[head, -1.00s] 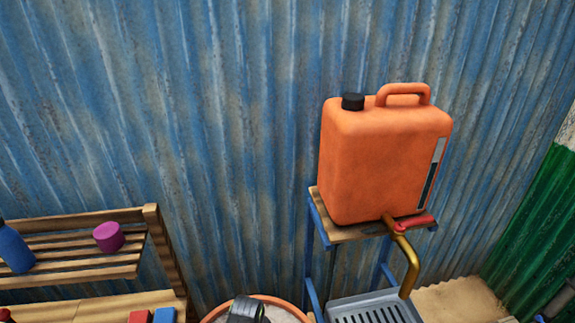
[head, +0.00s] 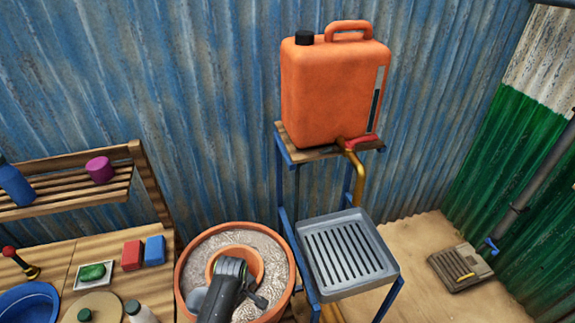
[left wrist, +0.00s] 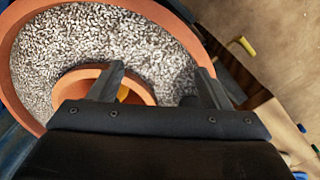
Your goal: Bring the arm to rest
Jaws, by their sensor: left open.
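My left gripper (head: 229,287) is over a large terracotta pot (head: 183,276) filled with pale gravel. In the left wrist view my gripper (left wrist: 158,84) has its two dark fingers spread apart with nothing between them. A smaller terracotta pot (head: 237,251) sits in the gravel, partly hidden behind my gripper. Whether the fingers touch either pot, I cannot tell. My right gripper is not in view.
An orange jerrycan (head: 330,90) with a brass tap stands on a blue stand above a grey drip tray (head: 392,272). A wooden counter at left holds a red block (head: 132,255), a blue block (head: 154,250), a soap dish and bottles.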

